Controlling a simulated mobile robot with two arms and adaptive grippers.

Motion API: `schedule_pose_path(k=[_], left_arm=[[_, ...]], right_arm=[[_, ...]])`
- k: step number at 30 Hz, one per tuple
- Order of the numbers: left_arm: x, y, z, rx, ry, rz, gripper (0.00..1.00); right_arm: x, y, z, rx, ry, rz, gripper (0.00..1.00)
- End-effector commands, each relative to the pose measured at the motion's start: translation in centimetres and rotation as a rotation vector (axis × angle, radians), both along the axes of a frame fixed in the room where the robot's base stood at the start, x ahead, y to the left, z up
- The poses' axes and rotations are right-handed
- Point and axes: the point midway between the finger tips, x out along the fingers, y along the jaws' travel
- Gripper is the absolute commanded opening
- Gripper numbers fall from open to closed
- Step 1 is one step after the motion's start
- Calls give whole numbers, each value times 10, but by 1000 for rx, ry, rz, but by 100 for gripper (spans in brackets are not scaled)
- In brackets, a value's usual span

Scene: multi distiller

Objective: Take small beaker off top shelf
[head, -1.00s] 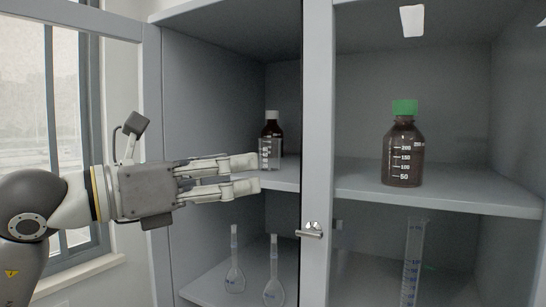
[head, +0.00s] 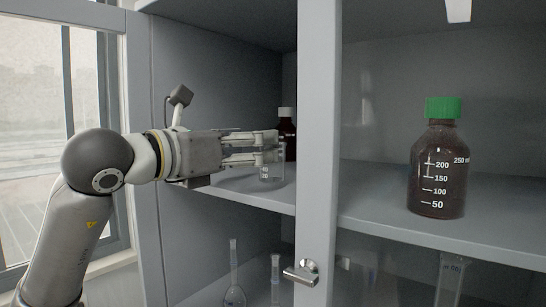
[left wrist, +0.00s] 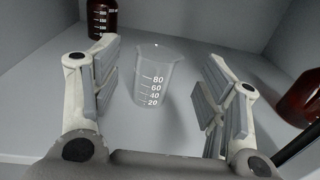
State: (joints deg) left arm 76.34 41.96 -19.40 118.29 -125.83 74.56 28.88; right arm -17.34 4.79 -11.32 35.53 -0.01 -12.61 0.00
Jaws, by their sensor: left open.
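The small clear beaker (head: 271,170) stands upright on the upper shelf in the left half of the cabinet, partly hidden by my fingers in the head view. In the left wrist view the beaker (left wrist: 155,75), with white marks up to 80, stands between my open fingers, closer to the left finger and with a gap on both sides. My left gripper (head: 278,147) reaches level into the cabinet; it also shows in the left wrist view (left wrist: 160,88). My right gripper is out of view.
A white-capped brown bottle (head: 287,135) stands close behind the beaker. A green-capped brown bottle (head: 436,165) stands on the right half of the shelf. A grey door frame with a handle (head: 303,272) divides the view. Flasks (head: 234,290) stand on the lower shelf.

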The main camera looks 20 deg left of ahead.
Motion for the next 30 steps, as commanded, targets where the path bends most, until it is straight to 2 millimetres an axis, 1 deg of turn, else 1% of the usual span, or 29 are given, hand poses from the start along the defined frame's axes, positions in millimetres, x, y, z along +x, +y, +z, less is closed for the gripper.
schedule_pose_path(k=[1, 2, 5, 8, 12, 16, 20, 26, 27, 30], left_arm=[[4, -2, 1, 0, 1, -1, 68], [6, -3, 1, 0, 1, -1, 68], [11, -5, 0, 0, 2, -1, 68], [20, -9, -2, 0, 4, -2, 68], [36, -14, -5, 0, 4, -1, 68], [50, -21, -6, -1, 3, -2, 68], [55, -23, -8, 0, 1, -2, 68], [56, -23, -9, 0, 1, -1, 68], [56, -23, -9, 0, 1, -1, 65], [55, -23, -9, 0, 1, -1, 52]], right_arm=[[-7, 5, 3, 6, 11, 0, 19], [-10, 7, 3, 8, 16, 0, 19], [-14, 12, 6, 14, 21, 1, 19], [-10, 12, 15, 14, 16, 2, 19], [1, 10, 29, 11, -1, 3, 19], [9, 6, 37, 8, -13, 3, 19], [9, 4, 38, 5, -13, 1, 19], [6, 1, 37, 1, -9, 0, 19], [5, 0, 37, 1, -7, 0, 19], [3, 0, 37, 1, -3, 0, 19]])
